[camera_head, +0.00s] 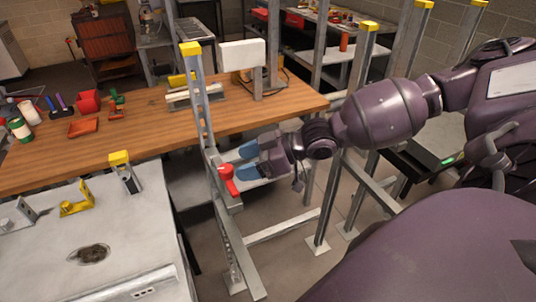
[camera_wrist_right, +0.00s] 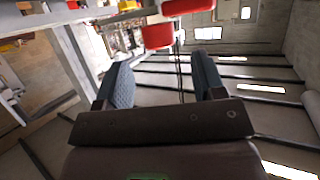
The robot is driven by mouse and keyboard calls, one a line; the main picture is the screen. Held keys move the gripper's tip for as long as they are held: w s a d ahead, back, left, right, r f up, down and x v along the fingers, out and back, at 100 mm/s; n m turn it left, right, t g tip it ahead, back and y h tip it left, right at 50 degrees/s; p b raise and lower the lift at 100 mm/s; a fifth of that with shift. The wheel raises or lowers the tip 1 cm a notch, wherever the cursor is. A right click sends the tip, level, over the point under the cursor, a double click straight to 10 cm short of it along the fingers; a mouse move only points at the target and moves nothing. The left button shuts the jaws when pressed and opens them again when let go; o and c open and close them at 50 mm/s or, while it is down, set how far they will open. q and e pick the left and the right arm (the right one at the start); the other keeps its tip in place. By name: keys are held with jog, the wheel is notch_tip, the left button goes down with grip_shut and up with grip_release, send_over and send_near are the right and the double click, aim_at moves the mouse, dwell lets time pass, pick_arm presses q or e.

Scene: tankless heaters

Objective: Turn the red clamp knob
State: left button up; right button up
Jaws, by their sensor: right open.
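The red clamp knob (camera_head: 228,178) is on a grey metal bracket at an upright post, near the front right of the wooden workbench. In the right wrist view the red knob (camera_wrist_right: 158,36) appears beyond the fingertips, roughly centred between them, with another red part just above it. My right gripper (camera_head: 242,162) is open, its two blue-padded fingers pointing left toward the knob. In the right wrist view the gripper (camera_wrist_right: 160,72) has nothing between its fingers. I cannot tell the exact gap to the knob. My left gripper is not in view.
The grey post (camera_head: 200,100) with a yellow cap rises behind the knob. The wooden workbench (camera_head: 150,125) holds red trays and small tools at the left. A white-topped unit (camera_head: 135,240) stands front left. Other metal posts (camera_head: 358,80) stand close to my right arm.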

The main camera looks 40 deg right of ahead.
jog(key=v, duration=0.5)
jog(key=shift+d+r, duration=0.1)
